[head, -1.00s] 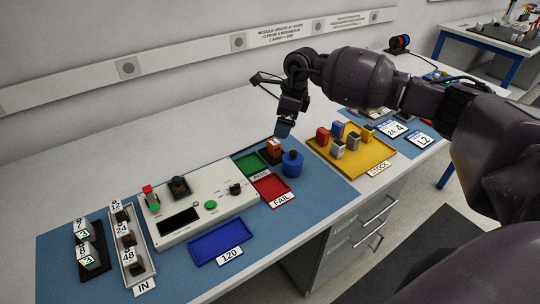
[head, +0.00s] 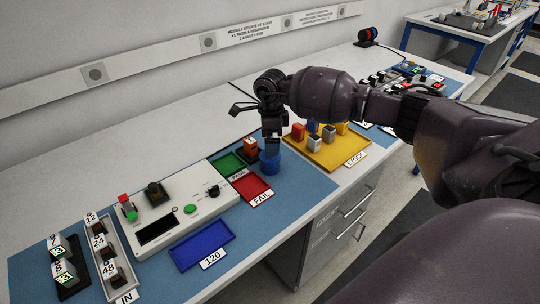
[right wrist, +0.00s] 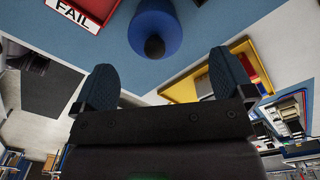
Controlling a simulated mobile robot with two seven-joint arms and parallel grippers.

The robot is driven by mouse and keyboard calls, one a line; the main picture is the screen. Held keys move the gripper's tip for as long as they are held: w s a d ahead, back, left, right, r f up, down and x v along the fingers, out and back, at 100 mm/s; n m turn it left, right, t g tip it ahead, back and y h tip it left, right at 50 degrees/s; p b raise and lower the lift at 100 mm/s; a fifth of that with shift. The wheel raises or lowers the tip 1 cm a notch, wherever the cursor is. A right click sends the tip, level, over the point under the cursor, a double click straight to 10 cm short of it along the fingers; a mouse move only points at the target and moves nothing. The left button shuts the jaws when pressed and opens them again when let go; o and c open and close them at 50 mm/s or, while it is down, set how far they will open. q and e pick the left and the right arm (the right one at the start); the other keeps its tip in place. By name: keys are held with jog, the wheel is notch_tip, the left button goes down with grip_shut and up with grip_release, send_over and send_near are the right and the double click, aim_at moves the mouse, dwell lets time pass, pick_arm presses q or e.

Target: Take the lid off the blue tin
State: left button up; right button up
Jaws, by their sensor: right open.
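The blue tin (head: 270,164) stands upright on the blue mat, right of the green and red trays. Its top is mostly hidden by my gripper in the head view. In the right wrist view the blue tin (right wrist: 155,22) shows at the top centre, with a dark knob (right wrist: 154,46) on its lid. My right gripper (head: 271,144) points down just above the tin. In the right wrist view my right gripper (right wrist: 163,80) is open and empty, its two fingers wide apart with the knob beyond them. My left gripper is not in view.
A green tray (head: 226,166) and a red FAIL tray (head: 265,194) lie close on the left, with an orange-brown block (head: 250,147) beside the tin. The yellow STOCK tray (head: 325,160) with several blocks is on the right. A white tester box (head: 180,222) stands further left.

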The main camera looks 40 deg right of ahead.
aim_at(265, 159)
jog(key=f, duration=0.3)
jog(key=shift+s+a+f, duration=0.2)
jog(key=shift+a+f, duration=0.05)
jog(key=shift+f, duration=0.5)
jog(key=c, duration=1)
